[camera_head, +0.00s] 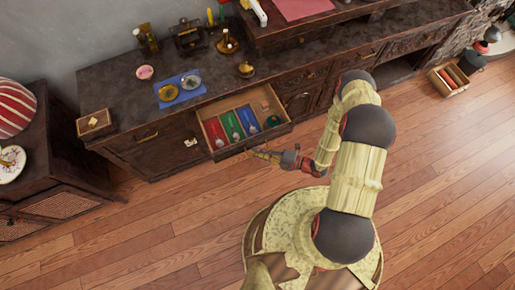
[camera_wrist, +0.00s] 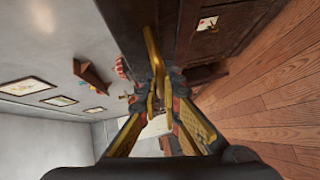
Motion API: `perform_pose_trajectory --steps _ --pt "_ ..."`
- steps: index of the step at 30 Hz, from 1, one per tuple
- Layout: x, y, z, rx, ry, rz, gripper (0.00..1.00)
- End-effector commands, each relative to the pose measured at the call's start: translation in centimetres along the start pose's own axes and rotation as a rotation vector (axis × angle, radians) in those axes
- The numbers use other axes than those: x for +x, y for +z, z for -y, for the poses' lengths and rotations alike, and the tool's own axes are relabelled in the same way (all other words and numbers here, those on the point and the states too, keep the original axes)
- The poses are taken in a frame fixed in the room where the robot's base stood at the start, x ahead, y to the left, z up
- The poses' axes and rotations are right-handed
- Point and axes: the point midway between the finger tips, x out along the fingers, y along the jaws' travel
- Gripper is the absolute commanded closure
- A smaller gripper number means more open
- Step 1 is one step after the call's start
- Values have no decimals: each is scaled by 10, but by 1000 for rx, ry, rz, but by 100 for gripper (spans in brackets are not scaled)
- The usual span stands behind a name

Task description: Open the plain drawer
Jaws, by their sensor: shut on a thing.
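The plain drawer (camera_head: 272,136) is pulled out of the long dark cabinet (camera_head: 165,154). Inside, a red, a green and a blue panel lie side by side, with small items at the right end. My gripper (camera_head: 257,153) is at the front of this drawer in the head view. In the wrist view its fingertips (camera_wrist: 159,78) close on a brass handle (camera_wrist: 151,43) that runs along the dark drawer front. The exact contact is partly hidden by the fingers.
A blue mat (camera_head: 178,91) with round dishes, a pink bowl (camera_head: 145,72) and brass pieces stand on the cabinet top. A side cabinet (camera_head: 55,150) stands at the left. A crate (camera_head: 448,77) is on the floor at right. The wooden floor (camera_head: 170,235) in front is clear.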

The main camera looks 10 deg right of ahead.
Motion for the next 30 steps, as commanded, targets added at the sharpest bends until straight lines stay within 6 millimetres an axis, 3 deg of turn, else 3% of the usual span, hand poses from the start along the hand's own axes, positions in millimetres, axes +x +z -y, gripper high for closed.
perform_pose_trajectory --steps 6,7,17,30 --pt "0 1 1 1 -1 2 100" --pt "0 1 1 1 -1 2 92" --pt "0 1 0 0 -1 1 74" --pt "-8 1 0 1 1 3 74"
